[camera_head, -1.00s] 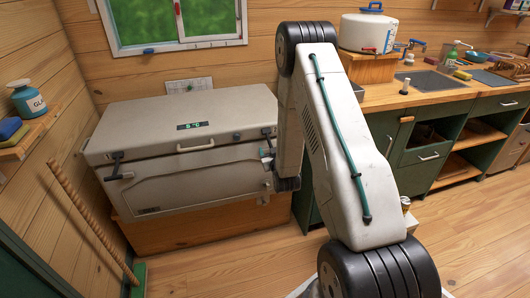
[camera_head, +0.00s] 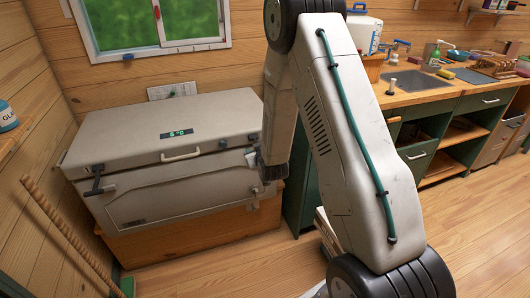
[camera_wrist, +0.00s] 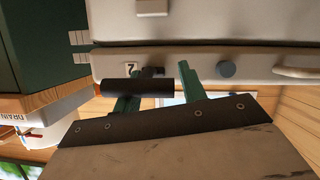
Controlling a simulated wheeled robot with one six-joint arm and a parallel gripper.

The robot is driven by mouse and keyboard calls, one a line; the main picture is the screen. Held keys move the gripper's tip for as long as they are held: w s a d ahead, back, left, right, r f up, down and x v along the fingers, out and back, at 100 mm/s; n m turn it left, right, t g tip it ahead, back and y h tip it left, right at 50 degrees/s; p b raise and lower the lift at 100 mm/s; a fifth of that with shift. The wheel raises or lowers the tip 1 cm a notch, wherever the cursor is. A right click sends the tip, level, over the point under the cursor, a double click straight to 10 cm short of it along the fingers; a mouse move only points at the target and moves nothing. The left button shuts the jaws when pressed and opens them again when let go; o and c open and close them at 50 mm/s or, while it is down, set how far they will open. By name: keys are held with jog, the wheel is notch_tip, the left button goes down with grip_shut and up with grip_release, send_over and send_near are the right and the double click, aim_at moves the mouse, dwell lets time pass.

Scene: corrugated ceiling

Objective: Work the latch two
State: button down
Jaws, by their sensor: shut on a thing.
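A pale chest cooler (camera_head: 180,195) with a closed lid stands against the wall. In the head view my gripper (camera_head: 252,160) is at the chest's right front corner, and my arm hides part of that corner. The other latch (camera_head: 97,181) is at the chest's left front.
A round grey knob (camera_wrist: 226,69) and a pale lid handle (camera_head: 181,155) are near the latch. A wooden pole (camera_head: 65,235) leans at the left. Green cabinets with a counter (camera_head: 425,95) stand at the right. The wooden floor (camera_head: 220,265) in front is clear.

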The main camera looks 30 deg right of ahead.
jog(key=shift+s+d, duration=0.25)
jog(key=shift+d, duration=0.4)
jog(key=shift+c, duration=2.1)
grip_release()
jog(key=shift+s+d+f, duration=0.1)
jog(key=shift+s+d, duration=0.05)
jog(key=shift+d, duration=0.2)
jog(key=shift+a, duration=0.5)
jog(key=v, duration=0.7)
jog(key=shift+s+r, duration=0.2)
